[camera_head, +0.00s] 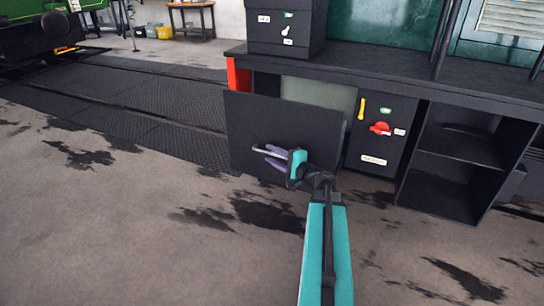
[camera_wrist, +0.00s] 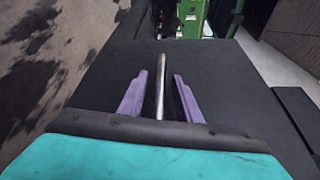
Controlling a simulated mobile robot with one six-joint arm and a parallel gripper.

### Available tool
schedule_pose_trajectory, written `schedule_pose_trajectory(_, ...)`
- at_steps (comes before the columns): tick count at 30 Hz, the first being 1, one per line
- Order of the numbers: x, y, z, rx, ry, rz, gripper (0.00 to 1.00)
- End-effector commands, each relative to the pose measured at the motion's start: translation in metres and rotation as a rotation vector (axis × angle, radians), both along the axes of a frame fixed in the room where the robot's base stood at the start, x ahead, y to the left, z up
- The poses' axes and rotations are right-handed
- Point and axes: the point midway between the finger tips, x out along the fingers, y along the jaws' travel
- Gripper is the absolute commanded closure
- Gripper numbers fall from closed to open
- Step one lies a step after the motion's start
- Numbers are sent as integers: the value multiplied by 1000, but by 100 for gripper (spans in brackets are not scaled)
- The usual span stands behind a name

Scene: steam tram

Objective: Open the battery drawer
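A large plain black panel (camera_head: 250,115) stands out from the front of the dark bench, with a gap showing behind its top edge. I take it for the drawer front, but cannot read any marking on it. A slim metal bar handle (camera_head: 258,151) is at its face; the bar also shows in the wrist view (camera_wrist: 161,80). My gripper (camera_head: 275,157) is at the handle. In the wrist view its purple fingers (camera_wrist: 160,98) stand apart on either side of the bar, with a visible gap to each.
Right of the panel, a black front (camera_head: 378,140) carries a yellow handle (camera_head: 361,108), a red switch (camera_head: 380,128) and small labels. Further right is an open shelf (camera_head: 455,150). A black box (camera_head: 285,25) sits on the bench. The floor in front is clear.

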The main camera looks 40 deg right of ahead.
Motion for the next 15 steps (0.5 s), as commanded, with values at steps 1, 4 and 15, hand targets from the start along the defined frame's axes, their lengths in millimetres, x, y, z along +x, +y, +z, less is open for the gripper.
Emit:
schedule_pose_trajectory(1, -4, 0, 1, 0, 0, -1, 69)
schedule_pose_trajectory(4, -14, 0, 2, 1, 0, -2, 69)
schedule_pose_trajectory(15, -66, -4, 8, 1, 2, -4, 69)
